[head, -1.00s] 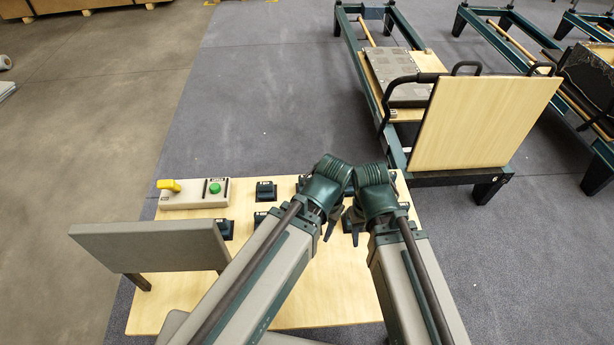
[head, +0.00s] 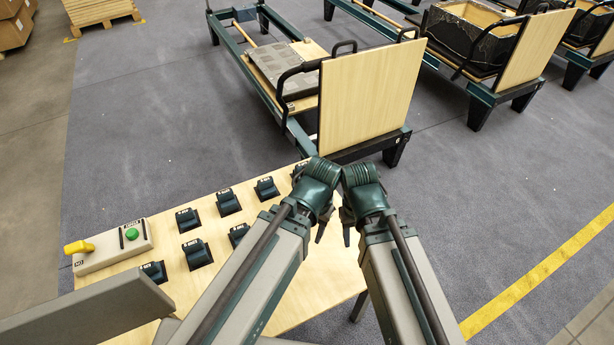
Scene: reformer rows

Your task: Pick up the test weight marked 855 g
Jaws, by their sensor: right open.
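Several dark test weights with small pale labels stand in two rows on the light wooden table (head: 290,300). Back-row ones include a weight (head: 187,219), another (head: 228,202) and another (head: 266,187); front-row ones include a weight (head: 197,255) and another (head: 153,271). The labels are too small to read, so I cannot tell which is 855 g. My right gripper (head: 347,232) points down near the table's right end, open, with no weight visible in it. My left gripper (head: 322,228) hangs beside it; its jaws are mostly hidden. My arms may cover more weights.
A pale box (head: 115,250) with a yellow handle and green button sits at the table's left. A grey panel (head: 85,312) stands front left. A reformer with an upright wooden board (head: 370,95) stands close behind the table. Open floor lies right of it.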

